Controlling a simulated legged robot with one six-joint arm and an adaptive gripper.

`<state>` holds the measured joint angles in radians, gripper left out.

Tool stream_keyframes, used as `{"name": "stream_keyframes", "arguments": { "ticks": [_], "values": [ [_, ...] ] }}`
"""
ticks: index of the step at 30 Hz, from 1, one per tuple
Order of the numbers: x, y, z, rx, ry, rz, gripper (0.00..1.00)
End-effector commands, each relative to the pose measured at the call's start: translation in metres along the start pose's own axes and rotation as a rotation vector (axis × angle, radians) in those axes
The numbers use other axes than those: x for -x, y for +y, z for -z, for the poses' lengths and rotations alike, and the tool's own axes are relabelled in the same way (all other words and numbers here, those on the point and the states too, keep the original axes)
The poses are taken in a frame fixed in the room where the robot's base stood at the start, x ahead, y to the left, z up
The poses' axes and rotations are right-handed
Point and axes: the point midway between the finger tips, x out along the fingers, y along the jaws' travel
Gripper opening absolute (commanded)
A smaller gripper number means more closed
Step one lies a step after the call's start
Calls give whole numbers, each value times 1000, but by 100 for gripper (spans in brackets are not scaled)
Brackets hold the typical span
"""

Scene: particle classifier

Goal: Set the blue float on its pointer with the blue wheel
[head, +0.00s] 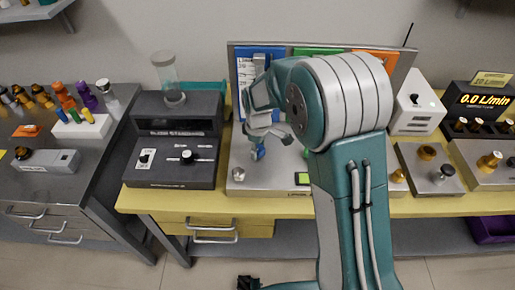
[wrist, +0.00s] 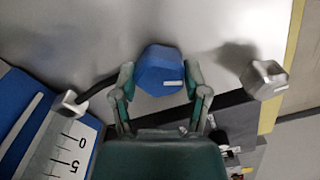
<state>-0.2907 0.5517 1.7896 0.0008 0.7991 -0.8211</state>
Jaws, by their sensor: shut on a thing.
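The blue wheel (wrist: 160,70) is a faceted blue knob with a white mark, on the steel panel in the wrist view. My gripper (wrist: 160,80) is shut on it, one finger on each side. In the head view my gripper (head: 262,138) is at the blue wheel (head: 258,152), low on the panel. The blue gauge board (wrist: 22,105) with a white scale (wrist: 65,150), marked 0 and 5, shows at lower left in the wrist view. In the head view its upper part (head: 272,52) shows behind my arm. I cannot make out the blue float or its pointer.
A silver knob (wrist: 265,80) sits to the right of the wheel in the wrist view, near the panel's edge. A grey fitting (wrist: 70,103) with a black tube is at left. In the head view a dark control box (head: 172,160) stands left of the panel on the yellow bench (head: 140,200).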

Motion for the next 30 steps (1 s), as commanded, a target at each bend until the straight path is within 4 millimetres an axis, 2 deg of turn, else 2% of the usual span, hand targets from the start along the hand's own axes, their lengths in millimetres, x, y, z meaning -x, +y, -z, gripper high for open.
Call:
{"name": "stream_keyframes", "arguments": {
  "ticks": [8,9,10,11,23,26,30],
  "values": [
    [-2,0,-1,6,-3,2,12],
    [-2,0,-1,6,-3,2,77],
    [-2,0,-1,6,-3,2,91],
    [-2,0,-1,6,-3,2,93],
    [0,0,0,6,-1,0,93],
    [8,0,0,6,1,-2,93],
    [32,0,0,6,2,-3,93]
  ]
}}
